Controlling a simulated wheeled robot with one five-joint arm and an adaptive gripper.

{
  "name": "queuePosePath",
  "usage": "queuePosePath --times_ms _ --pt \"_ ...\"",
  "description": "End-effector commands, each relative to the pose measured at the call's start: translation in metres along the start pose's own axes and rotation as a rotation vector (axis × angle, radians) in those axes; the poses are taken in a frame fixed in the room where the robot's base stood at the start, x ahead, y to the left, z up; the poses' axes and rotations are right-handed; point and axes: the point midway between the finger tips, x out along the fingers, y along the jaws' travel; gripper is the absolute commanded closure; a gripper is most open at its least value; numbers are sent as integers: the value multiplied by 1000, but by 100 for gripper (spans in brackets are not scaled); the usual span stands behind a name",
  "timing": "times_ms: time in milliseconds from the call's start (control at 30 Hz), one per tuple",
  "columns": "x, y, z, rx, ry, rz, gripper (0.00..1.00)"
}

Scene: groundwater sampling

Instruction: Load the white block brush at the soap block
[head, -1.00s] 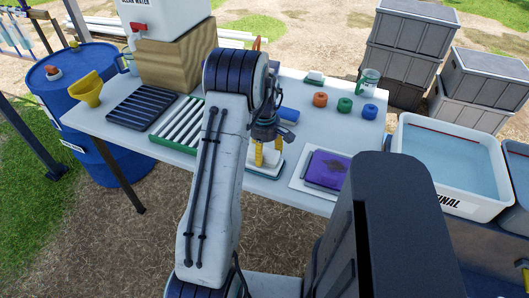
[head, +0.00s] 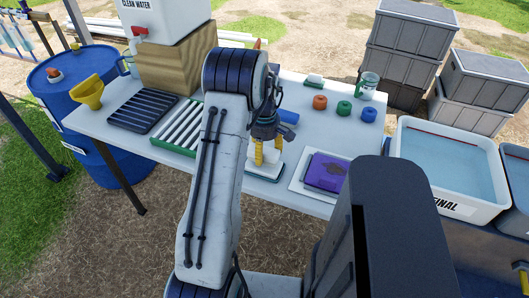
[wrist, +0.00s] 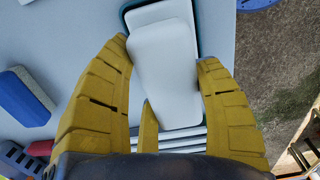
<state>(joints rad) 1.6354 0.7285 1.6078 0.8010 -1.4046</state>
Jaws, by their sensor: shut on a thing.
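My gripper (head: 266,156) is shut on the white block brush (head: 272,153), a pale block with rounded corners. The brush also shows between my yellow fingers in the wrist view (wrist: 165,65). The soap block (wrist: 155,13) is a pale slab on a dark teal base, and the brush is over it and covers much of it in the wrist view. In the head view the soap block (head: 262,170) is at the table's front edge, just below the fingers. I cannot tell whether the brush touches it, and the brush's underside is hidden.
A white slatted rack (head: 180,122) stands left of my arm. A blue block (head: 288,117) lies behind the gripper; a purple cloth (head: 325,172) lies on a white tray to the right. Orange (head: 320,102), green and blue round pieces sit farther back.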

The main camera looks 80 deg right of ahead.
Motion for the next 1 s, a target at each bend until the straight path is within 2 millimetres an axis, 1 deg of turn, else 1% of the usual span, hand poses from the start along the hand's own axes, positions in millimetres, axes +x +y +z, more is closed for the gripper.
queuePosePath --times_ms 33,600,733,1000 --pt "-7 0 0 0 0 2 69" --pt "-47 1 0 0 0 2 69" --pt "-50 1 0 0 0 2 69" --pt "-50 1 0 0 0 2 69"
